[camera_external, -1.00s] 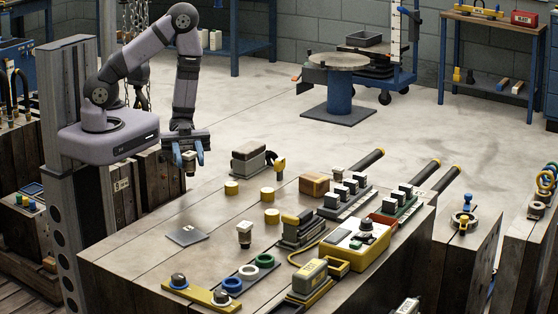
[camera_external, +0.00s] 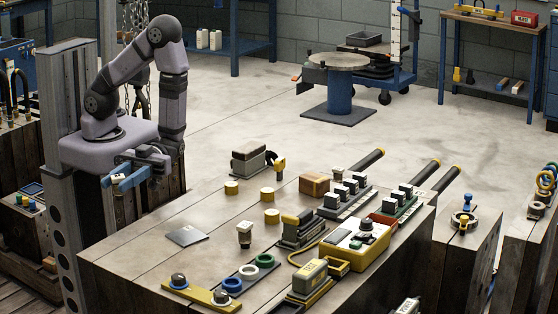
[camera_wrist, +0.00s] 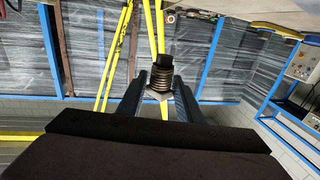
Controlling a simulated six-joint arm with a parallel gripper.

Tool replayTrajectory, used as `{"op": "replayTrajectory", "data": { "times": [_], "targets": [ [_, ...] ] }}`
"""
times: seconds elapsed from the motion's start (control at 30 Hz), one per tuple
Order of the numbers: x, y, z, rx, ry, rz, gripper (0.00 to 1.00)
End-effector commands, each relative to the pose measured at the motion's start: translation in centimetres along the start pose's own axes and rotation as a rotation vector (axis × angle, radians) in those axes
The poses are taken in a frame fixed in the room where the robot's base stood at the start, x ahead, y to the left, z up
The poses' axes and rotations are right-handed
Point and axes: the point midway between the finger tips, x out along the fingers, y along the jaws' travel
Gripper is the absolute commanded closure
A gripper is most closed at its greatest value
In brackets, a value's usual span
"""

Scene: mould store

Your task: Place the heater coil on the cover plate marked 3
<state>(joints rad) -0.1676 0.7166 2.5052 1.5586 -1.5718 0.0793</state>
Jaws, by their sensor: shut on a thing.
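My gripper (camera_external: 121,181) is turned sideways at the left, clear of the bench, with its blue fingers pointing left in the outside view. In the wrist view my gripper (camera_wrist: 160,86) is shut on the heater coil (camera_wrist: 160,75), a ribbed brown cylinder with a black end and a pale square base, held between the fingertips. In the outside view the coil is small, mostly hidden by the fingers. A flat grey plate (camera_external: 187,235) lies on the bench's left part, right of and below my gripper; I cannot read a number on it.
The wooden bench (camera_external: 140,257) also carries yellow discs (camera_external: 231,188), a small upright part with a pale top (camera_external: 244,234), a yellow control box (camera_external: 355,246), and a strip of coloured rings (camera_external: 248,272). Bare wood surrounds the grey plate.

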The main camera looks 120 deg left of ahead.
Motion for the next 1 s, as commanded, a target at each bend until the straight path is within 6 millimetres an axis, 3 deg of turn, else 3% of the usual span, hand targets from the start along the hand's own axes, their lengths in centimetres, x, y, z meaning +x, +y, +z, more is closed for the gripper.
{"op": "replayTrajectory", "data": {
  "times": [0.1, 0.3, 0.53, 0.73, 1.0],
  "targets": [
    [3.1, 3.6, 0.3, 0.004, 0.001, 0.144, 0.93],
    [7.3, 9.1, 0.4, 0.004, 0.001, 0.335, 0.93],
    [12.4, 13.4, 0.0, 0.005, 0.003, 0.413, 0.93],
    [17.6, 15.1, -1.2, 0.005, 0.006, 0.346, 0.93],
    [22.3, 13.2, -3.8, 0.003, 0.006, 0.106, 0.93]
  ]
}}
